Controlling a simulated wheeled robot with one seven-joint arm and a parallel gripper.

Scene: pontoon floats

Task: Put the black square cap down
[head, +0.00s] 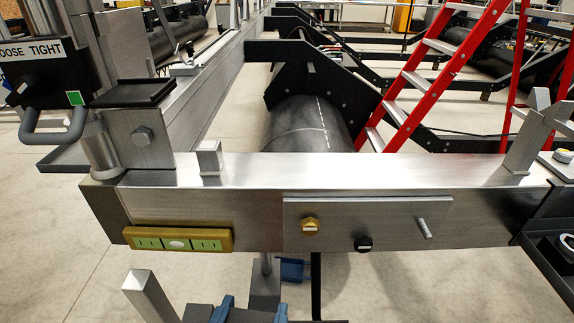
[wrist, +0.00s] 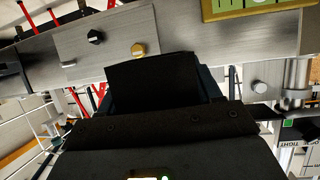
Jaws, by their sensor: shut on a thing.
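My gripper (head: 250,313) is at the bottom edge of the head view, below and in front of the steel beam. Its blue fingers show there, with a dark piece between them. In the wrist view my gripper (wrist: 160,90) is shut on the black square cap (wrist: 152,72), a flat dark plate held in front of the beam. The cap's underside and most of the fingers are hidden. A short square steel stub (head: 209,158) stands on top of the beam. A black square tray (head: 135,93) sits on a bracket at the beam's left end.
The steel beam (head: 240,205) spans the view, with a plate bearing a gold knob (head: 309,226), a black knob (head: 363,243) and a pin (head: 425,229). A yellow-green level (head: 178,239) is on its face. A square post (head: 150,295) stands lower left. A red ladder (head: 440,70) is behind.

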